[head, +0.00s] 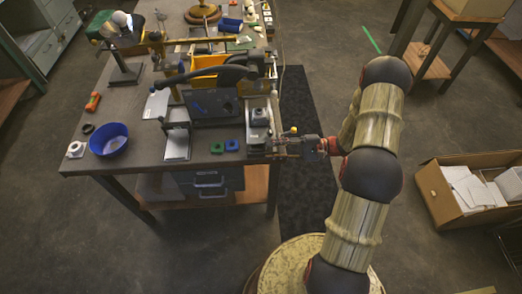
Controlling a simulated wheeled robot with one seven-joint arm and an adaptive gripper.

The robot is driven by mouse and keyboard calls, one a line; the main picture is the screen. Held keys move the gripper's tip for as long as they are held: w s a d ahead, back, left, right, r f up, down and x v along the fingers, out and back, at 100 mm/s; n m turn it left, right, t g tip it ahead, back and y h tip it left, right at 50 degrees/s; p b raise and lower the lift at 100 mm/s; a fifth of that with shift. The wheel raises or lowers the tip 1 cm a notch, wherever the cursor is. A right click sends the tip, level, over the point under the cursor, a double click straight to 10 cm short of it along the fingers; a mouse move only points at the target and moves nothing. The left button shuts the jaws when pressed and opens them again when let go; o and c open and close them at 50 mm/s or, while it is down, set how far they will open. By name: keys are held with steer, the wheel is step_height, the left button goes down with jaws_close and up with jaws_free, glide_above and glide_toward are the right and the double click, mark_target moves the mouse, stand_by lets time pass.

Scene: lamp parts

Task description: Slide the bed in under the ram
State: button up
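A press-like machine with a yellow body (208,72) and a long black lever stands on the workbench. A grey metal piece with a light block on it (258,120), which may be the bed, lies along the bench's right edge, to the right of a dark panel (212,104). I cannot make out the ram. My gripper (283,146) is at the bench's right front corner, close to the near end of the grey piece. It is too small to tell whether the fingers touch or hold anything.
The workbench (135,152) carries a blue bowl (109,140), a lamp (118,45), a pale plate (177,145), and small green and blue blocks (231,145). An open cardboard box (478,190) stands on the floor at right.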

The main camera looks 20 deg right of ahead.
steer(key=v, duration=0.6)
